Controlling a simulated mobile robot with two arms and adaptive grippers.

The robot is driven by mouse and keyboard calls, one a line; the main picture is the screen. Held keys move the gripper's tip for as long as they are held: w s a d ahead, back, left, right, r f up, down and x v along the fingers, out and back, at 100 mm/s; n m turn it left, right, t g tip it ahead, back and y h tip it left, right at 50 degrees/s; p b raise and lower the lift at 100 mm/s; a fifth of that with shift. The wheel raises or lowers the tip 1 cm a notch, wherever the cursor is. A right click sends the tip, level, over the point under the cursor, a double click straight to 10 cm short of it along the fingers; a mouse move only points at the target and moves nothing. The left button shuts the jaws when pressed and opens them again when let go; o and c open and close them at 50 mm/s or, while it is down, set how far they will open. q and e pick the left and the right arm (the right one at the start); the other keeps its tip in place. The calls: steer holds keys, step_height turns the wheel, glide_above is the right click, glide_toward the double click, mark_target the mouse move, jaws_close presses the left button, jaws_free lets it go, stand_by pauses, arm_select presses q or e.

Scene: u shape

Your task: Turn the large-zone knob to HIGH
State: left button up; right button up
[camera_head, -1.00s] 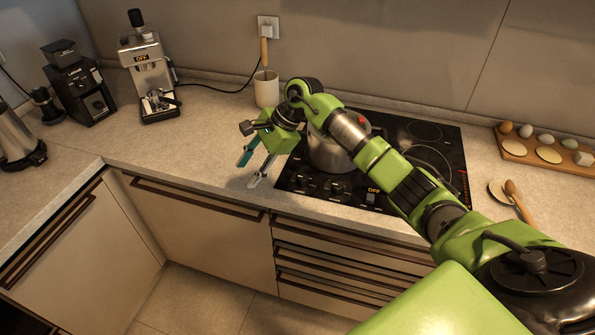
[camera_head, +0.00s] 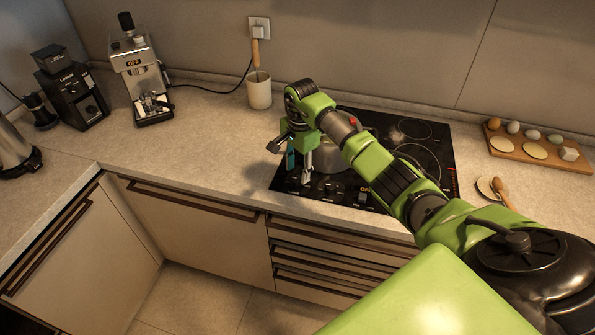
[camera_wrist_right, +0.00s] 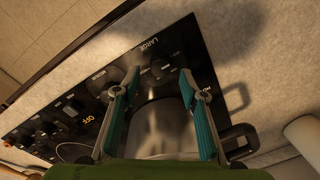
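The black cooktop (camera_head: 432,160) is set in the counter, with a row of dark knobs along its front edge. In the right wrist view, a dark knob (camera_wrist_right: 161,69) sits beside the printed word LARGE, lying between my fingertips as seen there; its exact setting is too small to read. My right gripper (camera_head: 299,172) is over the cooktop's front left corner, pointing down. It also shows in the wrist view (camera_wrist_right: 159,80), its two teal-padded fingers apart with nothing held. Whether they touch the panel is unclear. My left gripper is out of view.
A metal pot (camera_wrist_right: 165,130) stands on the cooktop close behind the knobs, partly hidden by my right arm in the head view. A utensil crock (camera_head: 259,92) and coffee machine (camera_head: 142,85) stand left. An egg board (camera_head: 530,148) and spoon (camera_head: 502,190) lie right.

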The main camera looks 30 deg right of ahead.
mark_target(297, 178)
steer(key=shift+w+f, duration=0.1)
steer(key=shift+f, duration=1.55)
